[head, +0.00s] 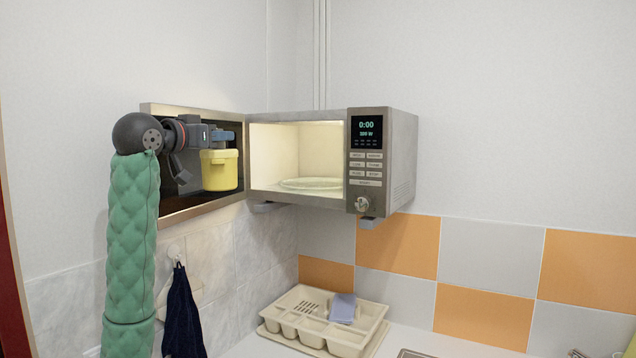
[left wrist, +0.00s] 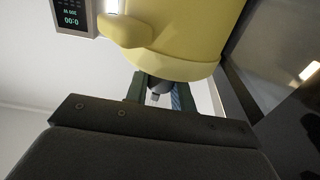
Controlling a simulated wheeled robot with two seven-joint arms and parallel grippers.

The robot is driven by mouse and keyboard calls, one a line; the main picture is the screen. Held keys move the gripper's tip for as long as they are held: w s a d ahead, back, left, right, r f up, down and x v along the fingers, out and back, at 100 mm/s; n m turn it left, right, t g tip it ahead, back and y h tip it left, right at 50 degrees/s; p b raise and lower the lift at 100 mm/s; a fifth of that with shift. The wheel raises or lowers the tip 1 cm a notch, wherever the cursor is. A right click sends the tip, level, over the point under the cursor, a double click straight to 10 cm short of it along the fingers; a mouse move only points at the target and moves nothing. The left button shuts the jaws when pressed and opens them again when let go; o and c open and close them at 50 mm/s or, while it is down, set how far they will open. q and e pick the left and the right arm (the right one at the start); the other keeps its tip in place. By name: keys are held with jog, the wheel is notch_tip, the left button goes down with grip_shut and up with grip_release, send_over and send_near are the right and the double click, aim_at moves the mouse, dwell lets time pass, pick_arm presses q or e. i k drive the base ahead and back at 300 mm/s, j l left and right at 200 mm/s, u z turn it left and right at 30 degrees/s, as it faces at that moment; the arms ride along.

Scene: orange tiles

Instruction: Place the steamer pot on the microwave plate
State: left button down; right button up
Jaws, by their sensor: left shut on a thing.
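The yellow steamer pot (head: 219,172) hangs from my left gripper (head: 222,136), in front of the open microwave door. The gripper is shut on the top of the pot. The pot looks upright in the head view. It fills the upper middle of the left wrist view (left wrist: 180,30), where a rounded side handle shows. The microwave plate (head: 312,184) is a clear glass disc lying on the floor of the lit, otherwise empty microwave (head: 396,150). The pot is left of the cavity opening and apart from the plate. My right gripper is not in view.
The microwave door (head: 190,208) stands wide open to the left, behind my arm and the pot. The microwave's control panel (head: 366,160) edges the opening on the right. A beige dish rack (head: 330,330) with a blue sponge sits below on the counter. A dark towel (head: 182,310) hangs on the wall.

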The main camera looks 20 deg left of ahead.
aim_at(316, 182)
jog(key=i+l, duration=0.1)
jog(key=i, duration=0.8)
